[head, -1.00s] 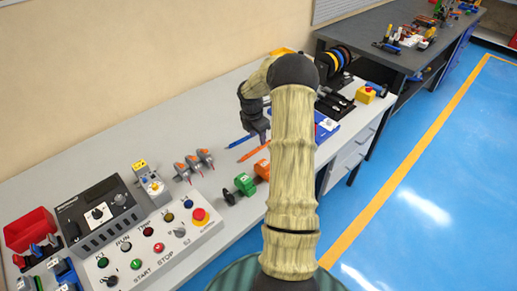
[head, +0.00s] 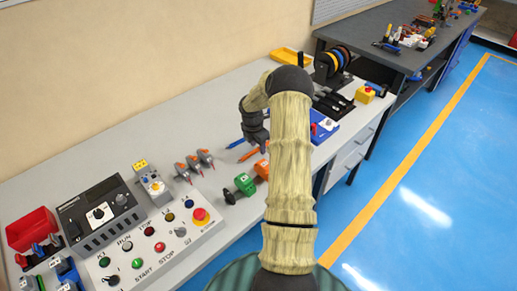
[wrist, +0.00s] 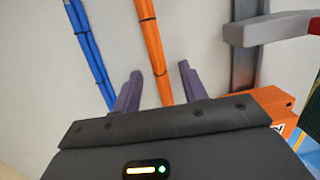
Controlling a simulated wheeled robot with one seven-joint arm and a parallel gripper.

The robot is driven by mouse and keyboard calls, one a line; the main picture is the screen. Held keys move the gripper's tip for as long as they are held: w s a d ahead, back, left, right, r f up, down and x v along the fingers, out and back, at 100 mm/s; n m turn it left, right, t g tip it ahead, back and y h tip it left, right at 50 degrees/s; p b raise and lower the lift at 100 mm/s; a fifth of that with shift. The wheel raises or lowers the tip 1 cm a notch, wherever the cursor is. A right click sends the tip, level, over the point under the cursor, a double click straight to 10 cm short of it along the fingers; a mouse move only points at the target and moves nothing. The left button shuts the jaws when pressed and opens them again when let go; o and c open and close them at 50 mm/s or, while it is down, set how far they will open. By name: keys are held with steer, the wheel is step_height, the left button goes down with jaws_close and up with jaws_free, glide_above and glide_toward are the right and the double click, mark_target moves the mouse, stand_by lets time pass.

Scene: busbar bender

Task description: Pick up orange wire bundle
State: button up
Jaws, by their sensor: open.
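The orange wire bundle (head: 247,155) lies on the light grey bench, partly hidden behind my gripper in the head view. In the wrist view the orange wire bundle (wrist: 151,40) runs from the top edge down between my two fingers, with a dark tie around it. My gripper (wrist: 159,84) is open, with one purple-grey finger on each side of the bundle. The head view shows my gripper (head: 259,145) low over the bench at the bundle. I cannot tell whether the fingers touch it.
A blue wire bundle (wrist: 90,50) lies just left of the orange one. An orange clamp-like part (head: 262,169) and a green one (head: 243,184) are nearby. A grey bar (wrist: 265,28) stands close on the right in the wrist view. A control panel (head: 150,245) is at front left.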

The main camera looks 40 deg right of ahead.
mark_target(258, 147)
stand_by(0.3)
jaws_close()
step_height(258, 147, up, 10)
steer(key=shift+b, duration=0.35)
stand_by(0.7)
